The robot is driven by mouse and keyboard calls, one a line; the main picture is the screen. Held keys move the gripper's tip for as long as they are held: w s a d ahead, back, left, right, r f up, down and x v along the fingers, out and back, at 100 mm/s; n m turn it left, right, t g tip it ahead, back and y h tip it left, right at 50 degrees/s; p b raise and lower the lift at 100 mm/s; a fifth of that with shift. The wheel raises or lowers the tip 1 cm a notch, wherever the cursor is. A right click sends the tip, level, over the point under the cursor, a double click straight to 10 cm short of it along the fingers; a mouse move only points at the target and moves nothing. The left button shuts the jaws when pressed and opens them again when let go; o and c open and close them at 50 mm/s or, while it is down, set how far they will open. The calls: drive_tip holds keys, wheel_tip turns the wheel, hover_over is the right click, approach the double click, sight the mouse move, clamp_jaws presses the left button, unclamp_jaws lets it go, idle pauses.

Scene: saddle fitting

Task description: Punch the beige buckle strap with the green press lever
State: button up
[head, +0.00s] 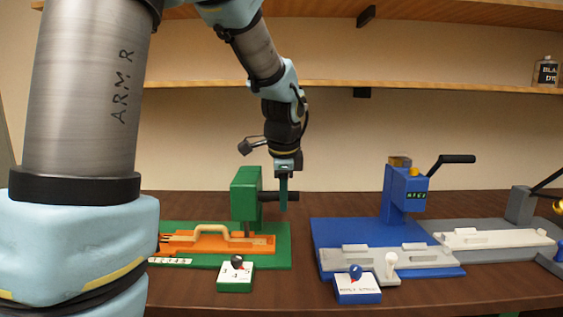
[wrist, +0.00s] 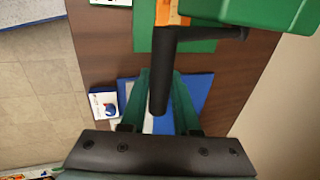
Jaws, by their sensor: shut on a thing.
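The green press (head: 246,195) stands on a green base at the centre left in the head view. Its black lever (head: 269,197) sticks out to the right; in the wrist view the lever (wrist: 160,80) runs down between my fingers. My gripper (head: 284,194) is shut on the lever handle; its fingers flank it in the wrist view (wrist: 163,78). A beige piece with a raised loop (head: 215,230), seemingly the buckle strap or its fitting, lies on the orange carriage (head: 190,246) at the press. The press tip's contact with it is too small to tell.
A small green box with a dark knob (head: 236,272) stands in front. A blue press (head: 404,195) with its own black lever stands to the right, with a blue knob box (head: 357,285) in front. A grey press (head: 520,205) is at the far right. Shelves run behind.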

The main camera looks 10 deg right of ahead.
drive_tip(key=shift+s+a+f+b, duration=0.1)
drive_tip(key=shift+s+f+b, duration=0.3)
drive_tip(key=shift+f, duration=0.45)
drive_tip(key=shift+s+a+f+b, duration=0.1)
drive_tip(key=shift+s+f+b, duration=0.05)
drive_tip(key=shift+f+b, duration=0.6)
drive_tip(key=shift+s+f+b, duration=0.3)
drive_tip(key=shift+f+b, duration=0.1)
drive_tip(key=shift+f, duration=0.5)
drive_tip(key=shift+s+f+b, duration=0.2)
drive_tip(key=shift+f+b, duration=1.05)
drive_tip(key=shift+f, duration=0.85)
wheel_tip(320, 180, up, 3)
drive_tip(key=p, duration=0.3)
drive_tip(key=shift+w+r, duration=0.1)
drive_tip(key=shift+r, duration=0.1)
